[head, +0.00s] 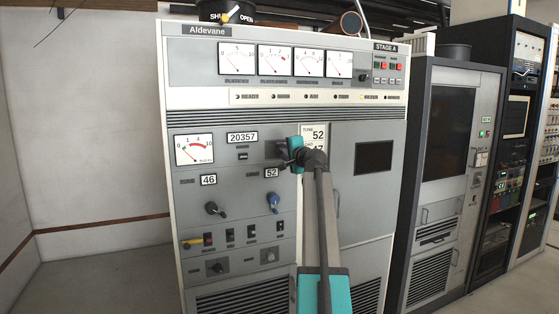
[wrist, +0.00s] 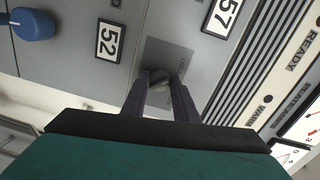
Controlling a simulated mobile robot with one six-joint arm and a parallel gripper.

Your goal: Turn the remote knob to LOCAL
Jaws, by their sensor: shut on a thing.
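The remote knob (wrist: 160,76) is a small dark knob on a grey plate (wrist: 172,52) in the wrist view. Faint lettering at the plate's right edge is too small to read with certainty. My gripper (wrist: 161,83) has its two dark fingers shut on the knob, one on each side. The fingers cover much of the knob, so I cannot tell which way it points. In the head view my gripper (head: 281,160) is at the grey cabinet front, right of the 20357 counter (head: 242,137) and above the 52 counter (head: 271,173). It hides the knob there.
A blue knob (head: 273,203) and a black knob (head: 215,208) sit lower on the same panel, with several switches below. A card (head: 318,131) is on the panel just right of my gripper. More racks (head: 445,150) stand at the right.

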